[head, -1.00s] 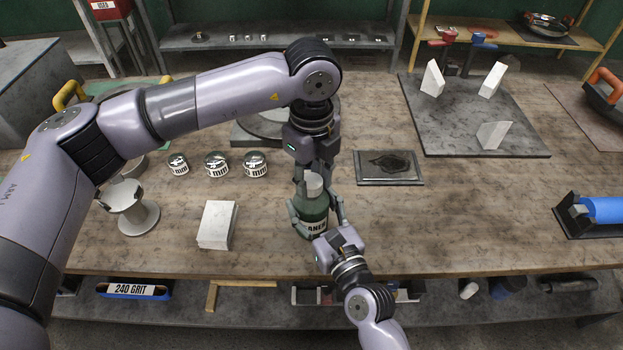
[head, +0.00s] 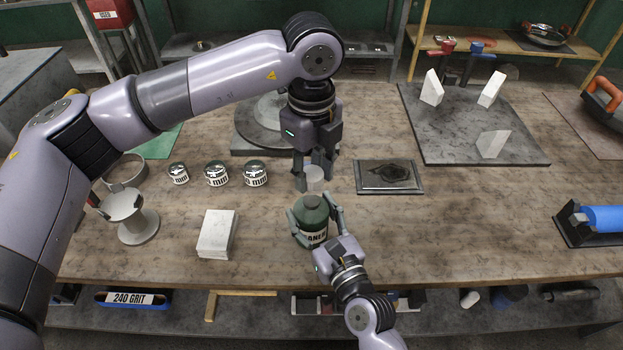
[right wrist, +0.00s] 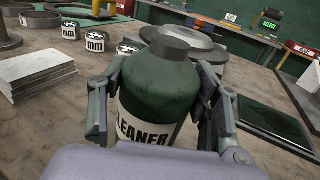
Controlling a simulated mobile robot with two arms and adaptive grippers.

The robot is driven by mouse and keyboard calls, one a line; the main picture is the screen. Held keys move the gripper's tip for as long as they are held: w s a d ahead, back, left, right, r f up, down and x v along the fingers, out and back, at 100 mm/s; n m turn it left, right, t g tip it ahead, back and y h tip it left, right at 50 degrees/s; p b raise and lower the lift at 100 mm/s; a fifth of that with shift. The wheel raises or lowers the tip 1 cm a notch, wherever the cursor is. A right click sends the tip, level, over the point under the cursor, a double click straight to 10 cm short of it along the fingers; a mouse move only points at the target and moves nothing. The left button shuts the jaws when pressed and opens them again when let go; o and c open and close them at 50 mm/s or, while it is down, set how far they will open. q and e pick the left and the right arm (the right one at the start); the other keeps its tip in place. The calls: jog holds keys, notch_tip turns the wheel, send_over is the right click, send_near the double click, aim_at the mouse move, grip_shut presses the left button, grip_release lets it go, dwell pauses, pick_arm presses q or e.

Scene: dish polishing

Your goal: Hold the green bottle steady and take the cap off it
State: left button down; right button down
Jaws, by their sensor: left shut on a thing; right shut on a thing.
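The green bottle (head: 311,213) stands upright near the front edge of the workbench, its white label facing forward. My right gripper (head: 317,222) is shut around its body from the front. In the right wrist view the bottle (right wrist: 160,88) sits between the two fingers, with a bare, dark grey neck on top. The pale cap (head: 315,176) is off the bottle and held in my left gripper (head: 314,183), which points down above and behind the neck. The left fingers partly hide the cap.
Several small labelled tins (head: 217,174) stand left of the bottle, behind a white block stack (head: 217,234) and near a grey stand (head: 137,222). A flat dark plate (head: 389,177) lies to the right.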

jog(key=shift+c, duration=2.3)
grip_release()
